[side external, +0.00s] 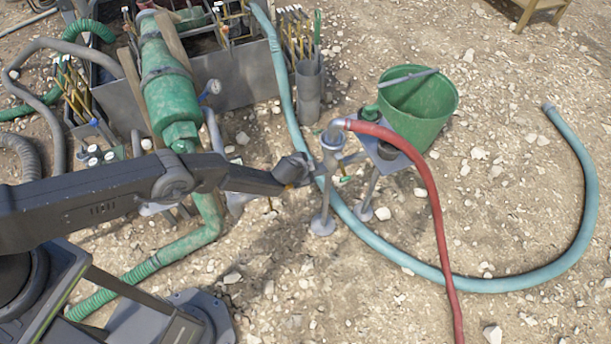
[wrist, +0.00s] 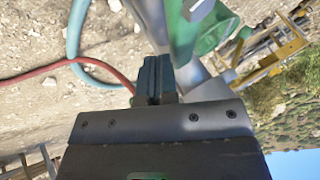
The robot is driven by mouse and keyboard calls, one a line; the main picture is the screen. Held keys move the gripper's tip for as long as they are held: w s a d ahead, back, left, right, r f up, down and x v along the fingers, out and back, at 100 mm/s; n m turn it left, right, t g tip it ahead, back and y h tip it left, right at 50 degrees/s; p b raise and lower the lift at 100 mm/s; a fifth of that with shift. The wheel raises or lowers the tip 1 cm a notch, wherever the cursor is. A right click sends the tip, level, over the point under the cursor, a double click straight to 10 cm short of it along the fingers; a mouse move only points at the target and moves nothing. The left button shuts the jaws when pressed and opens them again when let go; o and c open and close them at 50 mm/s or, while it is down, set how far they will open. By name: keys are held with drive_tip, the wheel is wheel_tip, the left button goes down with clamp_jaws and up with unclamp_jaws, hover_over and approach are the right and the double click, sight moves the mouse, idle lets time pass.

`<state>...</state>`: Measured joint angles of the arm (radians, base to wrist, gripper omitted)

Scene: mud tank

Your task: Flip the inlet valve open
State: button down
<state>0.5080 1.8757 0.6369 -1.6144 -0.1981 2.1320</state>
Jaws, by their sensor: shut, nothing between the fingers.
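A grey metal standpipe (side external: 331,150) stands on legs right of centre in the side view, with a red hose (side external: 428,185) joined at its top. A small green piece (side external: 345,179) low on its right side may be the inlet valve's lever; its setting is too small to tell. My gripper (side external: 312,172) reaches the standpipe from the left, and its fingertips are partly hidden there. In the wrist view my gripper (wrist: 154,78) is shut and empty, close to a grey pipe (wrist: 148,20). I cannot tell whether it touches the pipe.
A large green pump body (side external: 168,95) and a grey tank (side external: 240,80) stand at the back left.

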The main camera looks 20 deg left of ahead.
drive_tip(key=s+d+r, duration=0.3)
drive_tip(key=s+r, duration=0.5)
drive_tip(key=s, duration=0.1)
drive_tip(key=w+a+r+n+h, duration=0.1)
drive_tip(key=w+a+r, duration=0.1)
drive_tip(key=r, duration=0.9)
drive_tip(key=w+a+r+n+h, duration=0.1)
drive_tip(key=a+r+n, duration=0.1)
drive_tip(key=r, duration=0.9)
drive_tip(key=s+a+r+n, duration=0.1)
drive_tip(key=s+a+r, duration=0.2)
drive_tip(key=r, duration=0.4)
drive_tip(key=s+a+r+n, duration=0.15)
drive_tip(key=a+r, duration=0.25)
drive_tip(key=r, duration=0.4)
drive_tip(key=s+a+r+n+g, duration=0.1)
drive_tip(key=s+a+r+n, duration=0.1)
drive_tip(key=s+a+r, duration=0.8)
drive_tip(key=s+a+n+y, duration=0.1)
drive_tip(key=s+a, duration=0.1)
drive_tip(key=s, duration=0.6)
drive_tip(key=s+a+n+y, duration=0.2)
drive_tip(key=s+a, duration=0.1)
drive_tip(key=s, duration=0.6)
drive_tip(key=shift+s+a+f+g, duration=0.15)
drive_tip(key=shift+a+f+g, duration=0.05)
drive_tip(key=shift+g, duration=0.1)
